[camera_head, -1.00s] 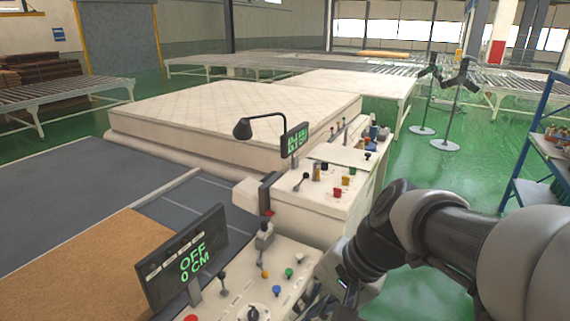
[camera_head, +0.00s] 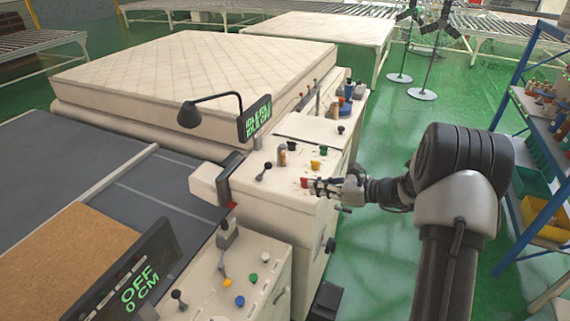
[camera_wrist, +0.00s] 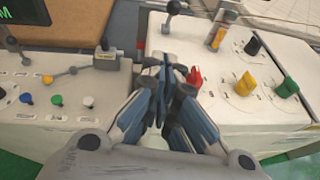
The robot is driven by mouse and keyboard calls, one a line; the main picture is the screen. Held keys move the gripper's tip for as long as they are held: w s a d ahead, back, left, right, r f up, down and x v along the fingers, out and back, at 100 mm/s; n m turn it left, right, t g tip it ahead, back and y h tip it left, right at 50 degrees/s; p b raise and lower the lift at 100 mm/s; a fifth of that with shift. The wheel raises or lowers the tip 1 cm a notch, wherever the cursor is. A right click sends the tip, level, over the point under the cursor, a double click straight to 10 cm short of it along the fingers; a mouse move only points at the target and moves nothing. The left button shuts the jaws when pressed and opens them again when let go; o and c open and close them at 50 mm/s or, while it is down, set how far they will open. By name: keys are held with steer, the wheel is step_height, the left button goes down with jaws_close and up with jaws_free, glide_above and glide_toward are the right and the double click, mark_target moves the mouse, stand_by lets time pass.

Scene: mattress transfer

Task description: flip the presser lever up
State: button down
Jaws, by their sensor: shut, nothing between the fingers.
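A lever with a black ball knob (camera_head: 264,172) stands at the left of the white upper console's (camera_head: 293,208) top; no label shows whether it is the presser lever. In the wrist view a black-knobbed lever (camera_wrist: 174,9) leans beyond my fingers at the top. My gripper (camera_head: 314,185) is shut and empty, low over the console's right edge beside a red knob (camera_head: 304,182), to the right of the lever. In the wrist view my gripper's fingertips (camera_wrist: 168,72) are together, just left of the red knob (camera_wrist: 195,76).
A lower console (camera_head: 245,270) stands in front. A mattress (camera_head: 200,70) lies behind.

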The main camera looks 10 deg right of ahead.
mark_target(265, 169)
steer(key=shift+w+d+f+m, duration=0.2)
steer(key=shift+w+d+m, duration=0.1)
steer(key=shift+d, duration=0.1)
steer(key=shift+s+a, duration=0.1)
steer(key=shift+s, duration=0.05)
steer(key=shift+w+a+f, duration=0.15)
steer(key=shift+w+a, duration=0.2)
steer(key=shift+a, duration=0.05)
steer(key=x, duration=0.8)
steer(key=shift+w+a, duration=0.15)
steer(key=shift+w, duration=0.1)
steer(key=shift+w+a+r, duration=0.3)
steer(key=shift+w+a, duration=0.25)
steer(key=shift+w, duration=0.05)
steer(key=shift+w+a+r, duration=0.3)
steer(key=shift+w+a, duration=0.25)
steer(key=shift+w, duration=0.05)
steer(key=shift+w+a+r, duration=0.2)
steer(key=shift+w+a, duration=0.05)
steer(key=shift+w, duration=0.05)
steer(key=shift+r, duration=0.15)
